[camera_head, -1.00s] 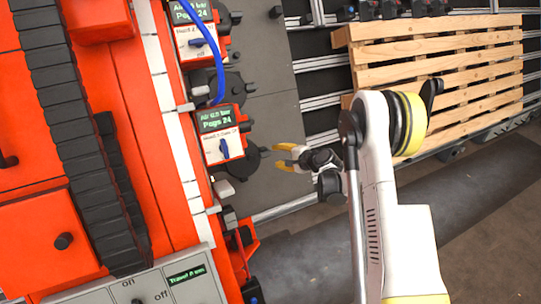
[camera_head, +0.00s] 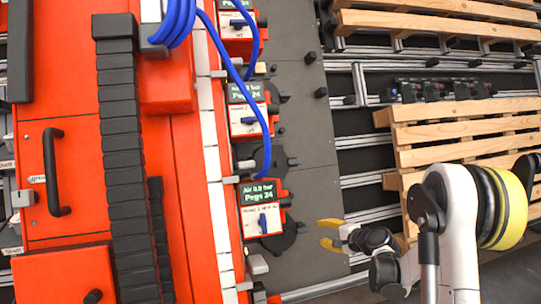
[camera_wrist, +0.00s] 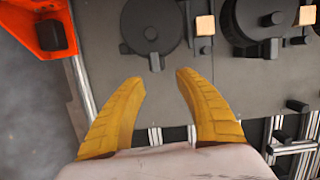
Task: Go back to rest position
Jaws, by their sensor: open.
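My gripper (camera_head: 331,234) has yellow fingers and is at the lower middle of the head view, over the grey plate (camera_head: 308,185) to the right of the red machine. In the wrist view my gripper (camera_wrist: 158,88) has its two fingers spread apart, with nothing between them. Beyond the fingertips a round dark disc (camera_wrist: 152,25) sits on the grey plate. The fingers look apart from it. The nearest control box (camera_head: 262,210), red with a blue lever and a screen reading "Pegs 24", is to the left of my gripper.
The red machine (camera_head: 75,180) with a black cable chain (camera_head: 125,170) fills the left. Two more lever boxes (camera_head: 246,112) (camera_head: 237,25) stand above, with a blue hose (camera_head: 231,70) looping by them. Wooden pallets (camera_head: 465,130) lie on rails at right.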

